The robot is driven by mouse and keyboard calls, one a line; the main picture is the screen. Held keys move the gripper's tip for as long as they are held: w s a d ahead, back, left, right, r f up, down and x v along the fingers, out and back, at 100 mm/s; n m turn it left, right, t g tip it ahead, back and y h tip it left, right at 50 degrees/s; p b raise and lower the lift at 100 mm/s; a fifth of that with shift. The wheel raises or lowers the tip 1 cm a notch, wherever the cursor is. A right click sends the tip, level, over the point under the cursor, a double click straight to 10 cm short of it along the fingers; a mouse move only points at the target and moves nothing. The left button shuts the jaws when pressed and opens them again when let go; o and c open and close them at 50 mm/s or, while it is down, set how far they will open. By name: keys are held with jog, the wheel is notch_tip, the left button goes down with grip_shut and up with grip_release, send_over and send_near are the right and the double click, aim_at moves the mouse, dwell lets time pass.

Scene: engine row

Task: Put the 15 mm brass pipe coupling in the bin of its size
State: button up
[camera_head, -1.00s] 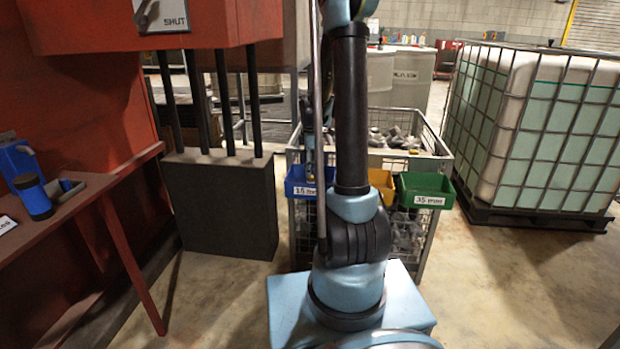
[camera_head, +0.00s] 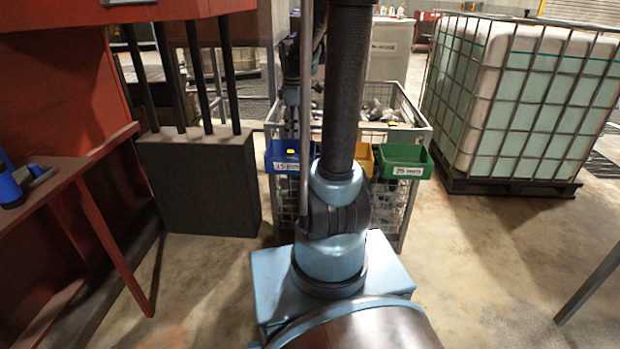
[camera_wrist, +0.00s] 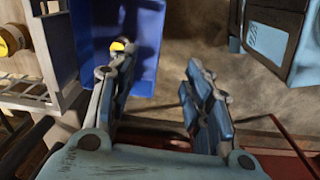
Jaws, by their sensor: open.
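A blue bin (camera_head: 277,165) labelled 15 hangs on the near side of the wire cage; it also fills the upper left of the wrist view (camera_wrist: 145,75). A small yellow-brass piece, apparently the coupling (camera_head: 291,151), shows at the blue bin, and in the wrist view it is beside my left fingertip (camera_wrist: 118,45). Its lower part is hidden, so I cannot tell whether it touches the finger. My gripper (camera_wrist: 157,60) is open, with a clear gap between its fingers, at the blue bin. In the head view it is partly hidden behind my arm.
A yellow bin (camera_head: 367,160), partly behind my arm, and a green bin (camera_head: 403,160) hang to the right. The wire cage (camera_head: 415,130) holds grey fittings. A caged tank (camera_head: 520,100) stands right, a red bench (camera_head: 75,165) left. Floor between cage and tank is clear.

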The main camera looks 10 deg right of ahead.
jog(key=s+f+m+t, duration=0.1)
jog(key=s+f+m, duration=0.2)
jog(key=s, duration=1)
jog(key=s+f+m, duration=0.3)
jog(key=s+m, duration=0.7)
jog(key=s, duration=0.3)
jog(key=shift+t, duration=0.4)
